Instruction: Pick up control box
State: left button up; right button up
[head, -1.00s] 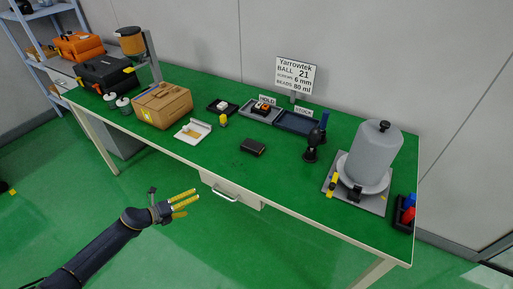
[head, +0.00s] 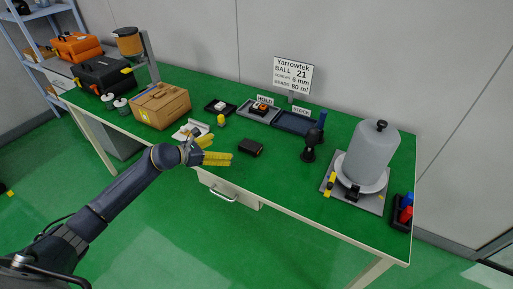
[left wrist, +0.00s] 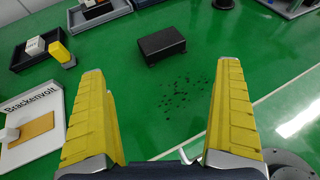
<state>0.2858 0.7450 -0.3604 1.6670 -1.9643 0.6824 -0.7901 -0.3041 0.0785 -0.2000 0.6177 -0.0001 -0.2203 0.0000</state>
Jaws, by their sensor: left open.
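The control box is most likely the small black box (head: 251,147) lying on the green table near its front edge. It also shows in the left wrist view (left wrist: 162,45), ahead of the fingers and apart from them. My left gripper (head: 217,159) is to the left of the black box, over the table's front edge. In the left wrist view its yellow fingers (left wrist: 160,110) are spread wide with nothing between them. My right gripper is not in view.
A white board (head: 187,130) and a yellow item (head: 221,120) lie near the left gripper. Trays (head: 296,123) stand behind the black box. A black stand (head: 313,143) and a grey cylinder on a plate (head: 369,152) are to the right. Dark specks (left wrist: 183,92) mark the table.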

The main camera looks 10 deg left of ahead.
aim_at(249, 145)
pick_arm(q)
jog(key=x, duration=1.5)
jog(key=shift+w+d+f, duration=0.15)
jog(key=shift+w+d, duration=0.1)
jog(key=shift+d, duration=0.05)
jog(key=c, duration=1.1)
